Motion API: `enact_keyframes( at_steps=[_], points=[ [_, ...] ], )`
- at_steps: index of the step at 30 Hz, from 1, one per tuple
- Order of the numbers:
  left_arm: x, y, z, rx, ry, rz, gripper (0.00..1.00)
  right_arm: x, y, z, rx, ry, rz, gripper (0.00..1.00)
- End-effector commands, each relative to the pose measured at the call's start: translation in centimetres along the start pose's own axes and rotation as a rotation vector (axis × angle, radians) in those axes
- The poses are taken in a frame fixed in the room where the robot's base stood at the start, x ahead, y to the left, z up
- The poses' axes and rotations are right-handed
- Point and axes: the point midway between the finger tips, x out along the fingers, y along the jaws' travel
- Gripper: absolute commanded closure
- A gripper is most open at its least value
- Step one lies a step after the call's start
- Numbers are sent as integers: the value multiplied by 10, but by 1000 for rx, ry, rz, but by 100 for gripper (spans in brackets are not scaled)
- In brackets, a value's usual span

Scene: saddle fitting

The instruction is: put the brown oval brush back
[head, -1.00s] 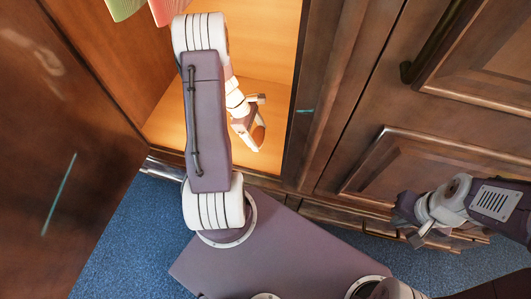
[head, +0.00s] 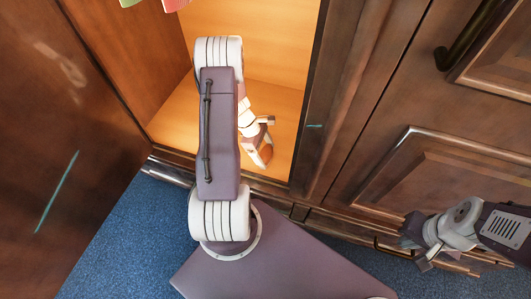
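My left arm reaches into the open, lit cabinet (head: 180,115). My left gripper (head: 261,147) is low inside it, just above the cabinet floor near the front right. A small brown rounded piece, which looks like the brown oval brush (head: 266,155), shows at its fingertips; the gripper appears shut on it. Fingers and arm partly hide the brush. My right gripper (head: 424,260) is at the lower right, in front of the closed cabinet front, and its fingers are too small to read.
An open wooden door (head: 70,130) stands on the left. Green and pink things (head: 172,4) show at the top edge. Blue carpet (head: 120,245) lies in front.

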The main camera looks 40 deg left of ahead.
Motion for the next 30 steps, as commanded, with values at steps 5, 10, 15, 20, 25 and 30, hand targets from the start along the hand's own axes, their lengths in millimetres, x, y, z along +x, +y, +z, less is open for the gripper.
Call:
enact_keyframes(
  at_steps=[5, 10, 15, 20, 25, 30],
  points=[
    [0, 0, 0, 0, 0, 0, 0, 0, 0, 0, 0, 0, 0, 100],
    [-3, 0, 2, 1, 0, 0, 0, -3, 0, 0, 0, 0, 0, 100],
    [-40, 0, 4, -1, 1, 3, 0, -27, 0, -3, 0, 0, 0, 100],
    [-83, 1, 4, 0, 0, 3, 0, -51, -1, -5, 0, 0, 0, 100],
    [-113, 0, 3, 0, 0, 2, 0, -64, -1, -7, 0, 0, 0, 100],
    [-123, 0, 1, 0, 0, 0, 0, -68, -1, -7, 0, 0, 0, 100]
  ],
)
